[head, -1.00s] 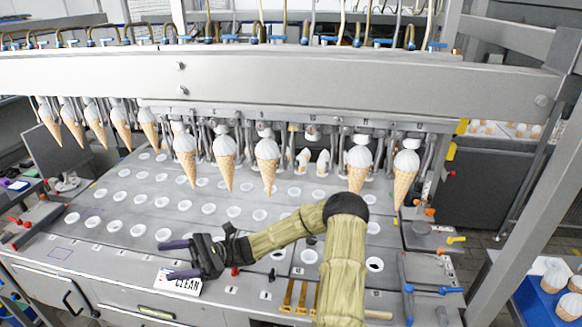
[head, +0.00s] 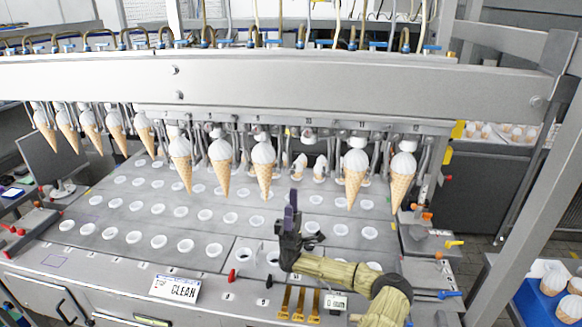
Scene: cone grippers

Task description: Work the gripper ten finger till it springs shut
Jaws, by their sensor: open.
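The row of cone grippers hangs under the grey beam (head: 270,75), most of them with an ice cream cone such as this one (head: 263,170). At the station that looks to be number ten there is no cone, and two white-tipped fingers (head: 310,166) hang apart there. My gripper (head: 291,205) stands upright over the perforated plate, below and slightly left of those fingers. Its dark fingers point up and away, seen nearly edge-on. It is apart from the fingers and holds nothing that I can see.
Filled cones hang close on both sides of the empty station, such as the right one (head: 355,175). The plate (head: 110,213) below has rows of white-rimmed holes. A CLEAN sign (head: 176,288) and yellow brackets (head: 299,303) sit at the front edge.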

